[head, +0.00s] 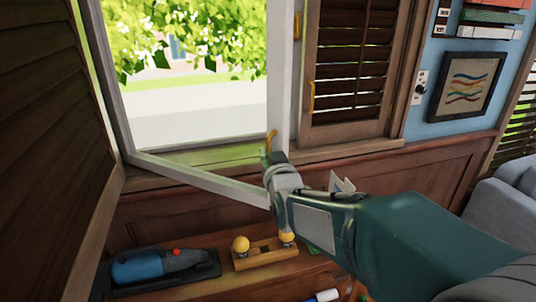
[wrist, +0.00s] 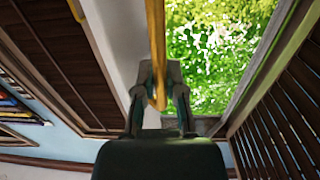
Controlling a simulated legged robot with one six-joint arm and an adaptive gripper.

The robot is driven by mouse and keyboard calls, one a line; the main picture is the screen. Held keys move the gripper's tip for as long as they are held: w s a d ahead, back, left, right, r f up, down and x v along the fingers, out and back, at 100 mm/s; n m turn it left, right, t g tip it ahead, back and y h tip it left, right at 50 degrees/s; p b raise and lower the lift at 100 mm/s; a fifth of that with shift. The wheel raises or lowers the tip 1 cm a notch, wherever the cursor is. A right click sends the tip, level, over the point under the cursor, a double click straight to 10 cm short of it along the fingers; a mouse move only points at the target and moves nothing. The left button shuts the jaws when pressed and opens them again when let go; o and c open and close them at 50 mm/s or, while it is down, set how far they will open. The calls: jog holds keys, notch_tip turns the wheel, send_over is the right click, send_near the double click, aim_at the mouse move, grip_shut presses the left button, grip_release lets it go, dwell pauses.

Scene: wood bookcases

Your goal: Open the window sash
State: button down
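The white window sash (head: 205,182) stands ajar, swung into the room, with its bottom rail slanting away from the sill. Its yellow handle (head: 271,141) is on the right stile, and it shows as a long yellow bar in the wrist view (wrist: 155,35). My gripper (head: 272,160) is at the lower end of this handle. In the wrist view the fingers (wrist: 160,85) are closed around the bar, one on each side. The fingertips are small and partly hidden in the head view.
A brown louvred shutter (head: 45,130) stands close at the left, another (head: 355,65) at the right. Below are a shelf with a blue tool (head: 145,266) and a wooden piece with yellow knobs (head: 262,255). A grey sofa (head: 500,205) is at the right.

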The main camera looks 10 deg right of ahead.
jog(key=c, duration=0.7)
grip_release()
jog(key=shift+s, duration=0.1)
jog(key=s, duration=1.1)
jog(key=shift+s+d, duration=0.35)
jog(key=shift+s, duration=0.05)
jog(key=shift+f, duration=0.1)
jog(key=s+d+f+g, duration=0.1)
jog(key=s+f+g, duration=0.2)
jog(key=s+g, duration=0.1)
jog(key=s+d+f+g, duration=0.1)
jog(key=s+f+g, duration=0.2)
jog(key=s, duration=0.4)
jog(key=s+d+f+g+h, duration=0.1)
jog(key=s+d+f+g, duration=0.1)
jog(key=s+g, duration=0.3)
jog(key=shift+s+f+m, duration=0.4)
jog(key=shift+s+f, duration=0.2)
jog(key=shift+s, duration=0.15)
